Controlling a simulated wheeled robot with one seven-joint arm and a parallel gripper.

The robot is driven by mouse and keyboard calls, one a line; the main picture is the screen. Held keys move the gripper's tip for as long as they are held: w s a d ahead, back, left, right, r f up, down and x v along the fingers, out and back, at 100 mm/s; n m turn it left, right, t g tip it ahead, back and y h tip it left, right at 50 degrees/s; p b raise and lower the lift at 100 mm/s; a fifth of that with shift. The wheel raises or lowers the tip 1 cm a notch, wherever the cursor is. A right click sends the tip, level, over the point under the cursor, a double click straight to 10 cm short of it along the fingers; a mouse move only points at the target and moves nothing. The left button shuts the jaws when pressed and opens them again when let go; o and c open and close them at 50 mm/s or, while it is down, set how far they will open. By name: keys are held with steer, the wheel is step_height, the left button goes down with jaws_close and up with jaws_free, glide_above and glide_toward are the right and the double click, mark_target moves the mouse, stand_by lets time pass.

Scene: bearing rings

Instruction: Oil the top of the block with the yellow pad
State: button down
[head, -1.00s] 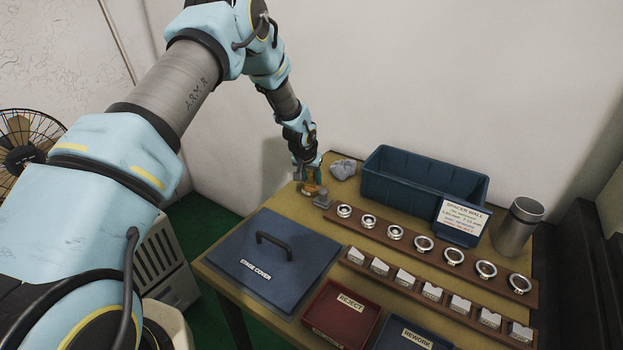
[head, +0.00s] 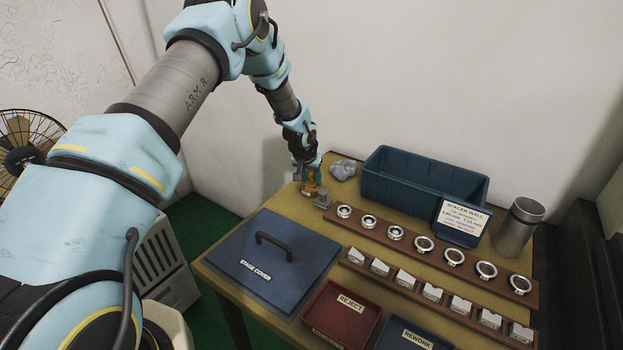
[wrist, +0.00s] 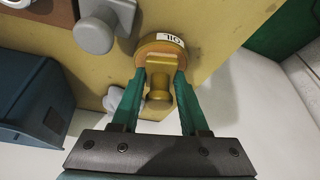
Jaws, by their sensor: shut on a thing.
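My gripper (wrist: 160,85) points down at the back left of the table, its teal fingers shut on the knobbed handle of the yellow pad (wrist: 158,84). Under the pad is a round amber dish (wrist: 175,50) labelled OIL; I cannot tell whether pad and dish touch. In the head view my gripper (head: 310,172) hides most of the pad and dish. The small grey block (head: 323,200) stands just to the right and in front of them. The block also shows in the wrist view (wrist: 96,34), apart from the dish, with a rounded knob-like part facing up.
A crumpled grey rag (head: 343,169) and a blue bin (head: 410,190) are behind. A wooden rack of metal rings (head: 420,258) starts close to the block's right. A blue stage cover (head: 300,262) with a handle lies in front. Red (head: 325,318) and blue trays are nearer.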

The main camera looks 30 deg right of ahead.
mark_target(311, 172)
steer(key=shift+r+p, duration=1.5)
steer(key=shift+r, duration=1.9)
steer(key=shift+a, duration=0.1)
